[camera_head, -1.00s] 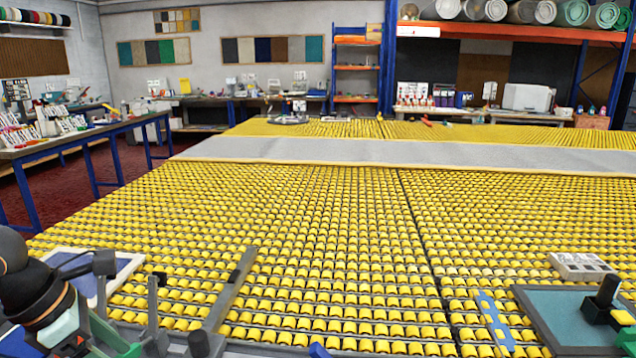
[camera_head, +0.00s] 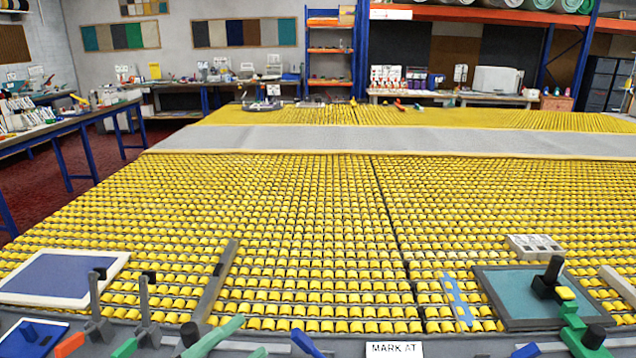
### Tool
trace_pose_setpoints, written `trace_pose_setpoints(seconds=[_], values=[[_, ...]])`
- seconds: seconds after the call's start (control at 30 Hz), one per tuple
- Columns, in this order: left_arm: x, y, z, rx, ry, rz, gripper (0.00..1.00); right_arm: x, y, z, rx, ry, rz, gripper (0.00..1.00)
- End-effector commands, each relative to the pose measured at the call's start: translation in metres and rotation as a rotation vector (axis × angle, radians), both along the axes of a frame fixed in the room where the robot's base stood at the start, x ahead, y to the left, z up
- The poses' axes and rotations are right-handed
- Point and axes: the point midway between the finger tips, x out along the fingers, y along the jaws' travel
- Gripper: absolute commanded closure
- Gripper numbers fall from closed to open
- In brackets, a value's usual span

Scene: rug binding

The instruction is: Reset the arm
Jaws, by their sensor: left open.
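Neither of my arms or grippers can be made out in the head view now. A broad table of yellow rollers (camera_head: 290,220) fills the middle. A long grey strip with a pale edge (camera_head: 330,142) lies across its far part. Along the near edge stand two grey upright tools with black tips (camera_head: 97,285). A grey bar (camera_head: 215,282) lies slanted on the rollers to their right.
A white-framed blue pad (camera_head: 60,278) lies at left. A teal plate (camera_head: 515,300) bearing a black-handled tool lies at right, beside a white box (camera_head: 535,246) and a blue strip (camera_head: 457,300). Green and orange handles (camera_head: 215,335) crowd the near edge. The middle rollers are clear.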

Motion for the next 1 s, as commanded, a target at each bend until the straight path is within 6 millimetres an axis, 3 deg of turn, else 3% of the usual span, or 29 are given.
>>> trace_pose_setpoints(seconds=[0.1, 0.17, 0.3, 0.4, 0.5, 0.6, 1.0], values=[[0.003, 0.028, -0.060, -0.258, 0.392, 0.237, 0.24, -0.003, -0.003, 0.016, -0.002, -0.001, -0.008, 0.50], [-0.008, 0.041, -0.103, -0.369, 0.600, 0.358, 0.24, -0.005, -0.006, 0.021, -0.004, 0.000, -0.012, 0.50], [-0.058, 0.056, -0.191, -0.550, 1.006, 0.578, 0.24, -0.008, -0.011, 0.026, -0.011, 0.006, -0.022, 0.50], [-0.100, 0.056, -0.234, -0.632, 1.220, 0.686, 0.24, -0.010, -0.012, 0.028, -0.013, 0.007, -0.023, 0.50], [-0.132, 0.053, -0.259, -0.684, 1.364, 0.754, 0.24, -0.009, -0.013, 0.031, -0.012, 0.003, -0.025, 0.50], [-0.151, 0.050, -0.272, -0.710, 1.443, 0.790, 0.24, -0.009, -0.013, 0.032, -0.012, 0.002, -0.025, 0.50], [-0.157, 0.049, -0.277, -0.717, 1.469, 0.801, 0.24, -0.009, -0.013, 0.032, -0.012, 0.003, -0.026, 0.50]])
